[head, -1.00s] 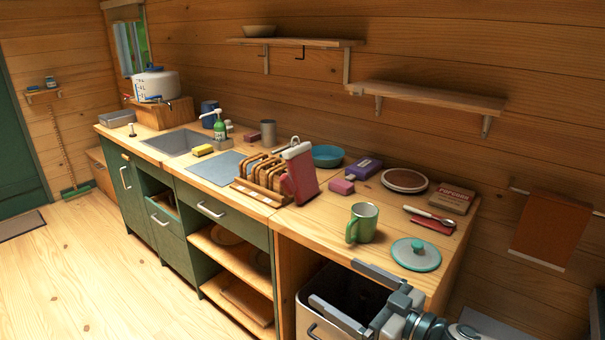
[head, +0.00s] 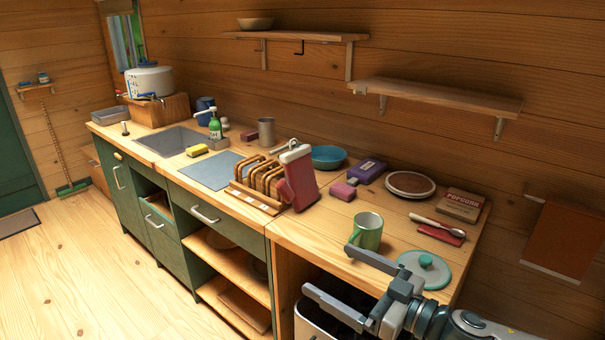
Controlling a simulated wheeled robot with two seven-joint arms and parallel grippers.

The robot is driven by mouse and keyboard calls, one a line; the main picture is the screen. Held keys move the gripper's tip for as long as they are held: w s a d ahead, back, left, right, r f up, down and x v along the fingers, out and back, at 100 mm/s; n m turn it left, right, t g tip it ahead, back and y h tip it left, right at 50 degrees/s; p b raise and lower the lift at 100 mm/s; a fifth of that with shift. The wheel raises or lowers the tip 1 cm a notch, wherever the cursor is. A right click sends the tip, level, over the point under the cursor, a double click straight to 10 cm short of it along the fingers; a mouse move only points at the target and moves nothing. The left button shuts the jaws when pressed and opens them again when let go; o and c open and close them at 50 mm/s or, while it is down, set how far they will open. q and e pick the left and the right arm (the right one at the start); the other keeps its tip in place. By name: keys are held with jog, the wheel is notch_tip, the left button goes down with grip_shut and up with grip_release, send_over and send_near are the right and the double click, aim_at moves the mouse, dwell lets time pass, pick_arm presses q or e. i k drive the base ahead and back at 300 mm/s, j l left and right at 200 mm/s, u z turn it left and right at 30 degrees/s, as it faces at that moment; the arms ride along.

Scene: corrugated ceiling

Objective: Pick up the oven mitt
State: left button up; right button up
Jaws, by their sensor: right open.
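The oven mitt (head: 299,186) is red with a pale cuff at its top. It stands upright, slightly tilted, on the wooden counter just right of the wooden rack (head: 262,182). A metal hook shows at its cuff; I cannot tell what holds the mitt up. My right gripper (head: 330,270) is open and empty at the counter's near edge, below and to the right of the mitt, clearly apart from it. My left gripper is not in view.
A green mug (head: 367,233) and a teal-knobbed lid (head: 425,270) lie close to my right gripper. A pink sponge (head: 343,191), a purple box (head: 367,172) and a blue bowl (head: 327,157) sit near the mitt. Wall shelves (head: 435,98) hang above.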

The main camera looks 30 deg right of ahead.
aim_at(301, 188)
jog(key=i+l, duration=1)
jog(key=l, duration=0.1)
